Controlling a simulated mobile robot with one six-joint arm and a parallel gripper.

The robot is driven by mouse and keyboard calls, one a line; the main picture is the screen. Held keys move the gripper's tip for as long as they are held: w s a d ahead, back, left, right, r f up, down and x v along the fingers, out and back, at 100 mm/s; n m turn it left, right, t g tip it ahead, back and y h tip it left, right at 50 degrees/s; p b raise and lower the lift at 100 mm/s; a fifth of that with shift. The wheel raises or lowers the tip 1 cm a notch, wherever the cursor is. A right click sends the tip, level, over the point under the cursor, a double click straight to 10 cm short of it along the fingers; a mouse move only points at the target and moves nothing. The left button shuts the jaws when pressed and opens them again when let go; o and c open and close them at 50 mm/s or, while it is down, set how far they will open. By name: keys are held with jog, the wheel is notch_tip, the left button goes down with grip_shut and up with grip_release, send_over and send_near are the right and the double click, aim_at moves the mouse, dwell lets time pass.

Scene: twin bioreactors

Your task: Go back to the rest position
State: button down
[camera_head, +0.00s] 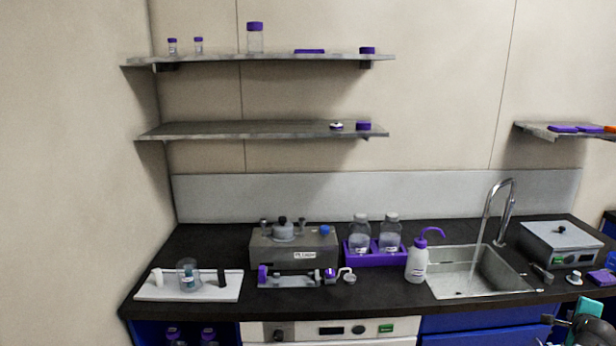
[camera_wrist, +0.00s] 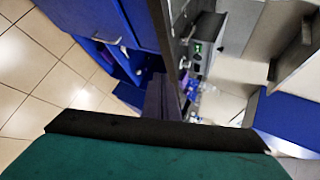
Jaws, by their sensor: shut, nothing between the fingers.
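My gripper (camera_wrist: 155,125) fills the lower part of the wrist view as a broad teal block with a black front edge. No object shows between its fingers, and it is shut. Part of my arm, teal and black, shows at the bottom right corner of the head view, in front of the counter and cut off by the frame edge. The arm is clear of the items on the counter. The wrist view looks over blue cabinet fronts (camera_wrist: 95,22) and a tiled floor (camera_wrist: 30,75), tilted.
The dark counter (camera_head: 390,296) carries a white tray (camera_head: 150,291), a grey device (camera_head: 262,250), a purple bottle rack (camera_head: 375,260), a wash bottle (camera_head: 417,263) and a grey box (camera_head: 560,243). The sink (camera_head: 470,275) has a tall tap (camera_head: 510,200). Shelves (camera_head: 270,130) hang above.

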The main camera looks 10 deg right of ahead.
jog(key=w+a+f+n+y, duration=0.2)
jog(key=w+a+f, duration=0.5)
jog(key=a, duration=0.3)
jog(key=w+a+f+n+y, duration=0.1)
jog(key=w+a+f+y, duration=0.1)
jog(key=w+a+f, duration=0.6)
jog(key=s+a+f+n+g+y, duration=0.1)
jog(key=a+f+n, duration=0.1)
jog(key=a+f, duration=0.45)
jog(key=a+f+n+y, duration=0.15)
jog(key=a+f, duration=0.25)
jog(key=a, duration=0.6)
jog(key=s+a+f+n+g+y, duration=0.1)
jog(key=a+f+n, duration=0.1)
jog(key=a+f, duration=0.45)
jog(key=s+a+f+n+g+y, duration=0.1)
jog(key=s+a+f+n+g, duration=0.25)
jog(key=s+a+f, duration=0.4)
jog(key=s+a+f+n+g+y, duration=0.15)
jog(key=s+a+f+n, duration=0.3)
jog(key=s+a, duration=0.6)
jog(key=s+a+f+n+g, duration=0.1)
jog(key=s+a+n+g, duration=0.1)
jog(key=s+n, duration=0.3)
jog(key=s+a+f+n+g+h, duration=0.1)
jog(key=s+n+g, duration=0.4)
jog(key=s, duration=0.6)
jog(key=shift+s+a+f+n+h, duration=0.15)
jog(key=shift+s+a+n+h, duration=0.15)
jog(key=shift+s+a+n, duration=0.05)
